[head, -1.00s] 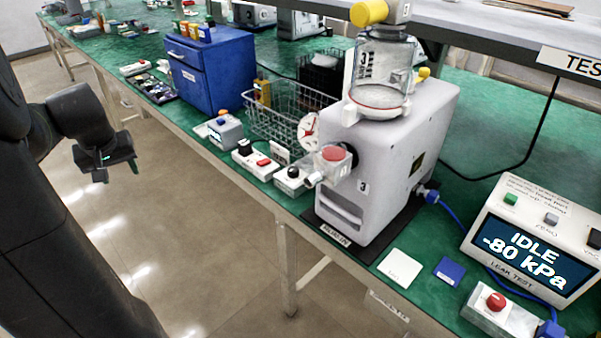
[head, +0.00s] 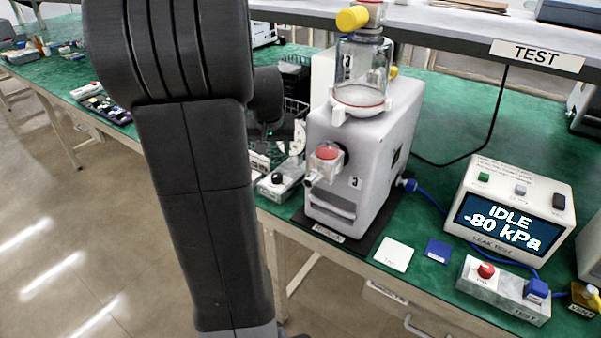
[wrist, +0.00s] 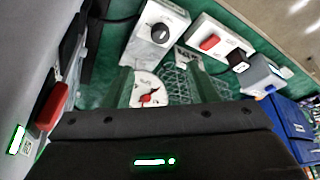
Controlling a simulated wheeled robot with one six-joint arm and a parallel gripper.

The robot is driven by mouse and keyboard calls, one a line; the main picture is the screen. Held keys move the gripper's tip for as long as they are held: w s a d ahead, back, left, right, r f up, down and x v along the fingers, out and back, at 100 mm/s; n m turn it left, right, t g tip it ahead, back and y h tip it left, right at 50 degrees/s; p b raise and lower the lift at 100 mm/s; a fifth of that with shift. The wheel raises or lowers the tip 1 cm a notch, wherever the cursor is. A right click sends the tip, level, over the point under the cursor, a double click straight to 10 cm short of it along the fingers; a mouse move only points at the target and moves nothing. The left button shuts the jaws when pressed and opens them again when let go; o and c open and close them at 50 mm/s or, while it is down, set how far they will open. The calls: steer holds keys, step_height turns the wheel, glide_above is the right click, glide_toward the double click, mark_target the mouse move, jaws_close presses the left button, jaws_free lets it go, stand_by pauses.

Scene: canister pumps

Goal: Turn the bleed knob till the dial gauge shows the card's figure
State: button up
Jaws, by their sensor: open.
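The dial gauge, a white face with a red needle, shows in the wrist view (wrist: 148,90); its figures are too small to read. In the head view the gauge (head: 298,138) is partly hidden behind my arm. A black knob (wrist: 157,33) sits on a small white box, also in the head view (head: 276,179); I cannot tell for sure that it is the bleed knob. A small white card (wrist: 187,54) stands near that box, its text unreadable. My gripper (wrist: 165,86) is open and empty, with the gauge between or beyond its fingers. In the head view my gripper (head: 284,133) is beside the pump.
The white pump (head: 360,150) with a glass canister and red front cap (head: 327,153) stands close right of my gripper. A wire basket (wrist: 180,82) and a red-switch box (wrist: 209,42) are near. The leak tester (head: 510,215) reads IDLE, -80 kPa.

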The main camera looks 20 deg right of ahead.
mark_target(276, 176)
steer(key=x, duration=1.3)
steer(key=shift+f+b, duration=0.3)
steer(key=shift+f, duration=0.05)
steer(key=c, duration=1)
steer(key=shift+o, duration=0.2)
steer(key=shift+f+m+b, duration=0.1)
steer(key=shift+m+b, duration=0.2)
steer(key=shift+b, duration=0.2)
